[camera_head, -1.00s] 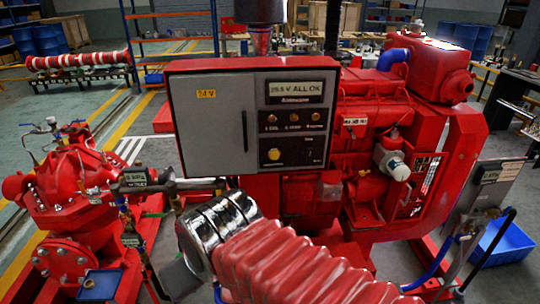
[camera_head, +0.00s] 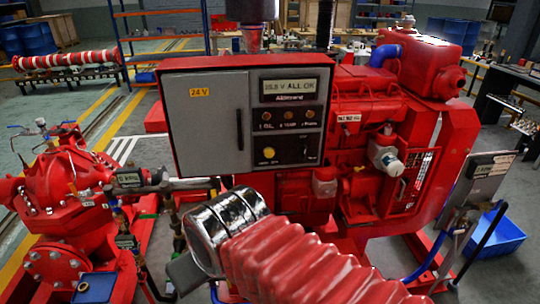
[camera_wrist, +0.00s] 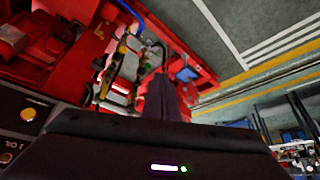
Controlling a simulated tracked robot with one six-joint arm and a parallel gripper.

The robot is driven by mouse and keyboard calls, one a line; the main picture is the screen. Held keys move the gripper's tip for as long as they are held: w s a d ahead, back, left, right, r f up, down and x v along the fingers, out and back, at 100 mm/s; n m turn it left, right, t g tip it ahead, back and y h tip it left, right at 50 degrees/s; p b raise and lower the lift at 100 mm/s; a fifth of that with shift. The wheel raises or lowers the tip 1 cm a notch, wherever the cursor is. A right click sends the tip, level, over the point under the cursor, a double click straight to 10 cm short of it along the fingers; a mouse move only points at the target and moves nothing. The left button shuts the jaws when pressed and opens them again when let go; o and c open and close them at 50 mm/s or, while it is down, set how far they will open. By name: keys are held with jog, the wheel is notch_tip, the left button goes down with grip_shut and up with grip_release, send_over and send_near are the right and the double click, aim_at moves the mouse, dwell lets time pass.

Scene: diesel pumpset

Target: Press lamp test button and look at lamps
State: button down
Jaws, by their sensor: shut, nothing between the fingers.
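My gripper (camera_head: 178,278) is below and left of the box, apart from the button, partly hidden behind my wrist. In the wrist view my gripper (camera_wrist: 165,98) is shut and empty. Two amber round parts (camera_wrist: 28,114) of the panel show at that view's left edge.
A red pump (camera_head: 65,185) with pipes and valves stands at the left. The red engine (camera_head: 375,120) is behind and right of the box. A small grey panel (camera_head: 488,170) and a blue crate (camera_head: 500,240) stand at the right. Open floor lies behind at the left.

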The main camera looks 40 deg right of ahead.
aim_at(269, 153)
jog(key=w+d+f+m+t+y, duration=0.1)
jog(key=w+d+m+t+y, duration=0.25)
jog(key=w+d+m, duration=0.8)
jog(key=d+r+m+t+h, duration=0.1)
jog(key=d+m+t, duration=0.3)
jog(key=d+m, duration=0.5)
jog(key=d+h, duration=0.1)
jog(key=d, duration=0.8)
jog(key=shift+s+d, duration=0.15)
jog(key=shift+s, duration=0.2)
jog(key=w+d, duration=0.1)
jog(key=w, duration=0.1)
jog(key=w+d, duration=0.2)
jog(key=w, duration=0.1)
jog(key=w+d, duration=0.2)
jog(key=shift+w, duration=0.15)
